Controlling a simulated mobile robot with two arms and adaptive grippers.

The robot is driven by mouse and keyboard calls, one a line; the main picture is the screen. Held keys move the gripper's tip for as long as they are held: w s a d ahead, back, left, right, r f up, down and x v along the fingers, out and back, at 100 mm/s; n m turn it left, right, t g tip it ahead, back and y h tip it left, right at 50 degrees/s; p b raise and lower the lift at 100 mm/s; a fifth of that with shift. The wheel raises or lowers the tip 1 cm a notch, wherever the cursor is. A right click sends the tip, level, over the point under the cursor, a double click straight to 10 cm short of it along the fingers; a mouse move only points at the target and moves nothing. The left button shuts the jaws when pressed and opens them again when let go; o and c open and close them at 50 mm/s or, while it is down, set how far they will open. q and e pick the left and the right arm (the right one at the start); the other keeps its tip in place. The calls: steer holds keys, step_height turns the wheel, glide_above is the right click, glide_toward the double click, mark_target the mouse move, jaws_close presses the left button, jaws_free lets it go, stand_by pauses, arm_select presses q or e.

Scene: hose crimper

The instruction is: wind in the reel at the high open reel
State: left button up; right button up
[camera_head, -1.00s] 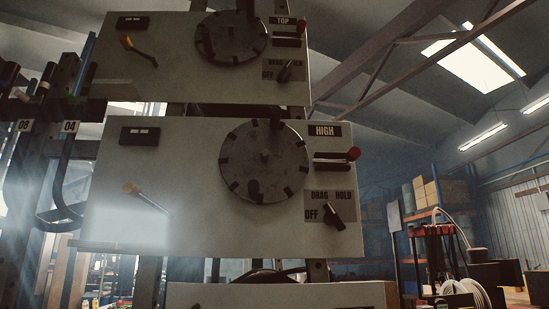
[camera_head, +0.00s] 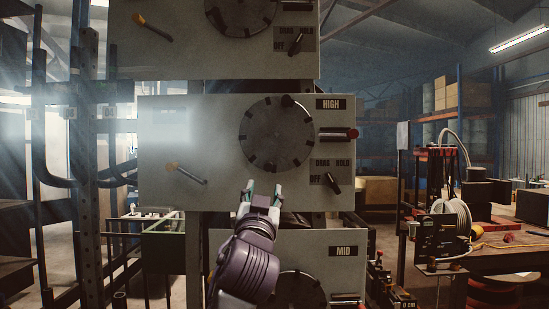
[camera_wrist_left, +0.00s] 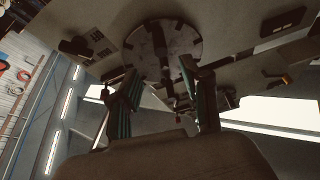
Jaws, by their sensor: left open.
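The HIGH panel (camera_head: 230,190) is a pale plate in the middle of the head view. My left gripper (camera_head: 263,190) is open and empty, in front of the panel's lower part, below the disc in the picture. In the left wrist view a disc (camera_wrist_left: 185,46) with a dark protruding handle shows beyond the open fingers. My right gripper is not in view.
A yellow-tipped lever (camera_head: 189,174) is on the panel's lower left. Another panel (camera_head: 215,50) is above and the MID panel (camera_head: 330,268) below. A dark rack with hooks (camera_head: 90,150) stands at left. A bench with a coiled hose (camera_head: 449,222) stands at right.

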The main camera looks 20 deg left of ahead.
mark_target(268, 166)
arm_select(q)
steer(key=p+x, duration=0.5)
steer(key=x, duration=0.6)
steer(key=shift+w+a, duration=0.1)
steer(key=shift+w, duration=0.1)
steer(key=shift+x, duration=0.75)
steer(key=shift+f, duration=0.1)
jaws_close()
